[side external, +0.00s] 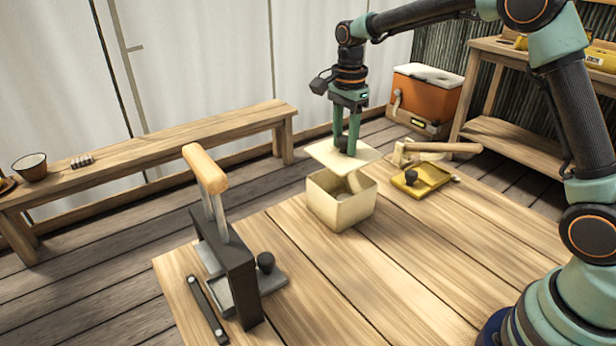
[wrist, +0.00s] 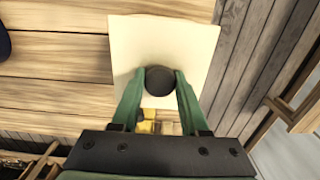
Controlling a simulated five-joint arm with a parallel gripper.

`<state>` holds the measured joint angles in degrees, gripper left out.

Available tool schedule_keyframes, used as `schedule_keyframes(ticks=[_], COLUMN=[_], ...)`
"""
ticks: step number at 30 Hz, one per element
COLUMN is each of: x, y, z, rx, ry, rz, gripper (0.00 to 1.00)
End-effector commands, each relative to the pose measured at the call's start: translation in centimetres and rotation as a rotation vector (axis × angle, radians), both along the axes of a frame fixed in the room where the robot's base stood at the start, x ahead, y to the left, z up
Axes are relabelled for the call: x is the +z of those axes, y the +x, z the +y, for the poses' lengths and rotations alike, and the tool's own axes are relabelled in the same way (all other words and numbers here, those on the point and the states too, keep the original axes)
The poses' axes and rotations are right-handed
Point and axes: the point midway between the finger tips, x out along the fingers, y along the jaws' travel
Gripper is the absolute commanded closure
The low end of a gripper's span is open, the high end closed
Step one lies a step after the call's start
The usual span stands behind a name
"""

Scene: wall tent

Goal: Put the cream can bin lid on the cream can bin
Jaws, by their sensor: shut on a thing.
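The cream can bin (side external: 340,206) is a square, open-topped box standing on the wooden table. Its cream lid (side external: 324,153) is a flat square plate with a dark round knob. My gripper (side external: 346,146) is shut on the lid's knob and holds the lid above the bin, with a gap between them. The lid appears roughly level in the side view. In the wrist view the dark knob sits between my green fingertips (wrist: 160,84), with the lid (wrist: 190,42) spreading beyond them. The lid hides the bin in the wrist view.
A yellow tray with a dark knob (side external: 421,180) and a wooden-handled tool (side external: 440,147) lie right of the bin. The table's front middle (side external: 350,290) is clear.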

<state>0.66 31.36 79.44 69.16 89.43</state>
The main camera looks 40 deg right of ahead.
Motion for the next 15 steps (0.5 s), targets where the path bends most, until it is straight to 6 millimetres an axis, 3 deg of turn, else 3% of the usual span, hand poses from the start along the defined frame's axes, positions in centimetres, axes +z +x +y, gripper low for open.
schedule_keyframes(ticks=[8,15], x=[-0.3,-2.1], y=[0.0,-0.1], z=[0.0,0.0], rx=[0.000,0.000], ry=[0.000,0.000], rz=[0.001,0.002], gripper=[1.00,1.00])
